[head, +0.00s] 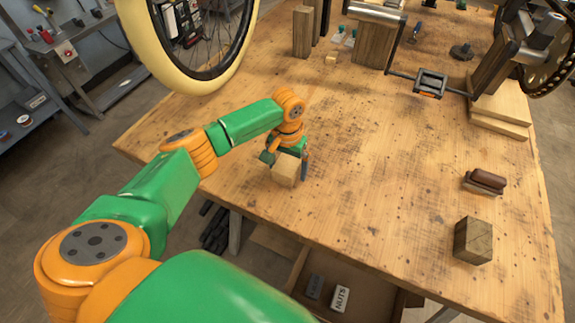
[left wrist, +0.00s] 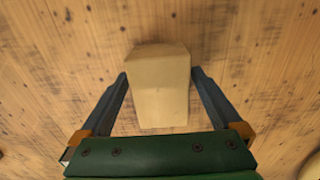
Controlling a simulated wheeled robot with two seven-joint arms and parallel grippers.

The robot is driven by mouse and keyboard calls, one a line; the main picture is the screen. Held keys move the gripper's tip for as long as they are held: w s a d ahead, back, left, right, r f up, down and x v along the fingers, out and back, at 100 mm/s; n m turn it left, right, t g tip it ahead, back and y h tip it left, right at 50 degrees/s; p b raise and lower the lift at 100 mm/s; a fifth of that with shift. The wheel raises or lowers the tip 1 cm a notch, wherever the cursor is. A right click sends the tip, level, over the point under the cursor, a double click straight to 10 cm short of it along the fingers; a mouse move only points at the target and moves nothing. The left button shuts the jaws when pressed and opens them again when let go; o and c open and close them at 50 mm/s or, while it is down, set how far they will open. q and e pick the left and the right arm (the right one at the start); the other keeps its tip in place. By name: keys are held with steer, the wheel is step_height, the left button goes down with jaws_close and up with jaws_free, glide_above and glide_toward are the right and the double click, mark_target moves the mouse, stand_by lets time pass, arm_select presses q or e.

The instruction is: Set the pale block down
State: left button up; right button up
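The pale block (head: 286,170) is a plain light-wood block near the workbench's front edge in the head view. In the left wrist view the pale block (left wrist: 160,90) sits between the two blue fingers, with a fingertip against each side. My left gripper (head: 292,168) points down over the bench and is shut on it; it also shows in the left wrist view (left wrist: 160,76). I cannot tell whether the block's underside touches the bench top. My right gripper is not in view.
The wooden workbench (head: 370,190) is clear around the block and to its right. A darker wood block (head: 473,240) and a brush (head: 485,182) lie at the right. A wheel (head: 190,40) hangs at the back left. A pedal and crank (head: 430,82) stand at the back right.

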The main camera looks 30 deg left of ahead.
mark_target(287, 164)
arm_select(q)
step_height(287, 164, up, 12)
steer(key=shift+r+p, duration=0.15)
steer(key=shift+p, duration=0.2)
stand_by(0.5)
